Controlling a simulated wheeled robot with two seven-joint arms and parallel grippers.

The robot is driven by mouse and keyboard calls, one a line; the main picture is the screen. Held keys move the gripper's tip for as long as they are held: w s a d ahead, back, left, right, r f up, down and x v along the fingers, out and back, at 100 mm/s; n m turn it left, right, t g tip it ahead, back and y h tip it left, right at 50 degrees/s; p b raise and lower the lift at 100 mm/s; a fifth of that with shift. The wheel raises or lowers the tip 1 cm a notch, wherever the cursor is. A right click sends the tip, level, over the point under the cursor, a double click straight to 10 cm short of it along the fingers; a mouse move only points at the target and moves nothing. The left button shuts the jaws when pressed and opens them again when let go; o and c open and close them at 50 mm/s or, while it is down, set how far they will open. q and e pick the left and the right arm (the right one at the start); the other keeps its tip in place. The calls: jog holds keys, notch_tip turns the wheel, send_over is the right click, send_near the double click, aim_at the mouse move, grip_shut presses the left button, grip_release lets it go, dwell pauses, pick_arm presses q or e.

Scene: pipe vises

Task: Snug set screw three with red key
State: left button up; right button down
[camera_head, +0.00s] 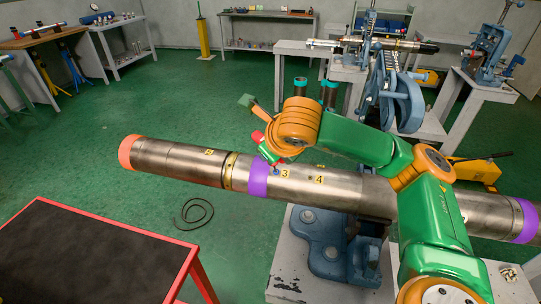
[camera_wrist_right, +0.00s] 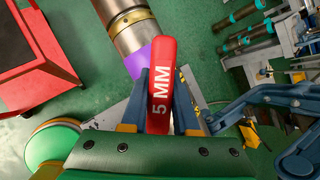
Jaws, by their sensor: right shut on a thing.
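The steel pipe (camera_head: 335,188) lies nearly level across the middle of the head view, with yellow numbers on its top. The "3" marking (camera_head: 285,173) is just right of a purple band (camera_head: 258,178); "4" is further right and "2" further left. The set screw itself is too small to make out clearly. My right gripper (camera_wrist_right: 158,100) is shut on the red key (camera_wrist_right: 161,85), whose handle reads "5 MM". In the head view the red key (camera_head: 258,137) shows just above the pipe near "3". Its tip contact with the screw cannot be told. My left gripper is out of view.
A blue vise (camera_head: 328,245) on a worn white stand (camera_head: 285,282) is under the pipe. A dark red-edged table (camera_head: 80,255) stands at lower left. Another blue vise (camera_head: 488,55) stands behind. Green floor is open at left, with a dark coil (camera_head: 194,211).

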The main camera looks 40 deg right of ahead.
jog(key=shift+r+n+y, duration=0.15)
jog(key=shift+n+y, duration=0.25)
jog(key=shift+n, duration=0.6)
jog(key=n+g+y+p, duration=0.1)
jog(key=n+p, duration=0.1)
jog(key=n, duration=0.1)
jog(key=n+g+y+p, duration=0.1)
jog(key=n+p, duration=0.2)
jog(key=n+g+p, duration=0.1)
jog(key=n+p, duration=0.2)
jog(key=n, duration=0.1)
jog(key=shift+s+r+y, duration=0.15)
jog(key=shift+r+y, duration=0.25)
jog(key=shift+f+n+g+p, duration=0.2)
jog(key=shift+n+g+p, duration=0.1)
jog(key=shift+n, duration=0.3)
jog(key=shift+a+f, duration=0.1)
jog(key=shift+f, duration=0.25)
jog(key=shift+d+f+b, duration=0.25)
jog(key=shift+f+b, duration=0.15)
jog(key=shift+b, duration=0.25)
